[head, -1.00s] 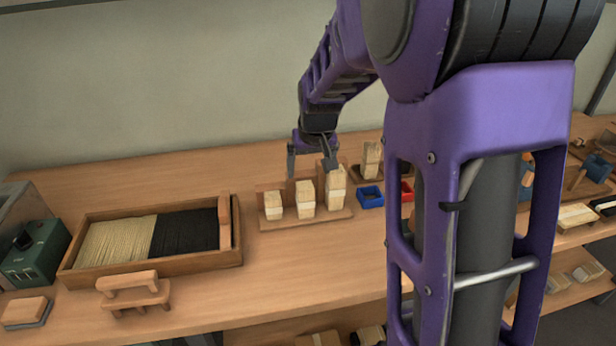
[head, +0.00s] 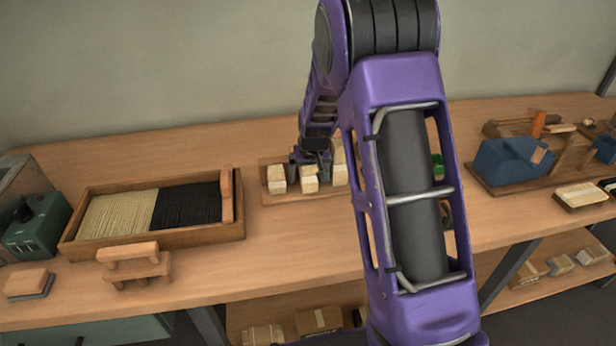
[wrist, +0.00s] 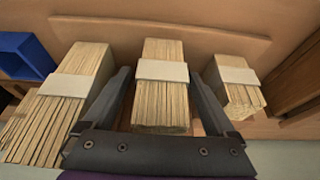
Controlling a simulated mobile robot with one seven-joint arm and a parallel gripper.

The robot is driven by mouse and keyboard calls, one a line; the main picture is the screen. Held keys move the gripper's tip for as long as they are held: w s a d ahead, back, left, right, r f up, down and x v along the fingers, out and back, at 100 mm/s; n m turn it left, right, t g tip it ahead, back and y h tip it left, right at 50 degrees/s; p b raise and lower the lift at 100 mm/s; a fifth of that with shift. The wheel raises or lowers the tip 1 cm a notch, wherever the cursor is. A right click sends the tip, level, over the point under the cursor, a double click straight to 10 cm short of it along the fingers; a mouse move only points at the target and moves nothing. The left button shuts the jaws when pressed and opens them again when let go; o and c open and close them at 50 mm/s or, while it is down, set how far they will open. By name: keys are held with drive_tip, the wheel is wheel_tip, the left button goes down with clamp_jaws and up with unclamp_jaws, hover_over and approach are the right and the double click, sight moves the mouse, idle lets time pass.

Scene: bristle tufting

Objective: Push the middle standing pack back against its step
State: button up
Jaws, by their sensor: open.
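Three bundled bristle packs with pale paper bands stand in a row on a wooden stand (head: 300,198). The middle pack (head: 309,182) is between the left pack (head: 277,180) and the right pack (head: 340,175). My gripper (head: 312,162) is low at the middle pack and partly hides it and the stand's back. In the wrist view my open gripper (wrist: 167,72) has one finger on each side of the middle pack (wrist: 162,108), with a gap on both sides. The other two packs lie outside the fingers. Whether the middle pack touches its step cannot be told.
A blue bin (wrist: 24,56) is beside the tall pack in the wrist view. A wooden tray (head: 85,252) of pale and black bristles stands left of the stand. My arm hides the bench right of the packs. The bench in front of the stand is clear.

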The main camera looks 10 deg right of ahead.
drive_tip(key=shift+w+f, duration=0.15)
drive_tip(key=shift+f, duration=0.15)
drive_tip(key=shift+c, duration=0.2)
clamp_jaws()
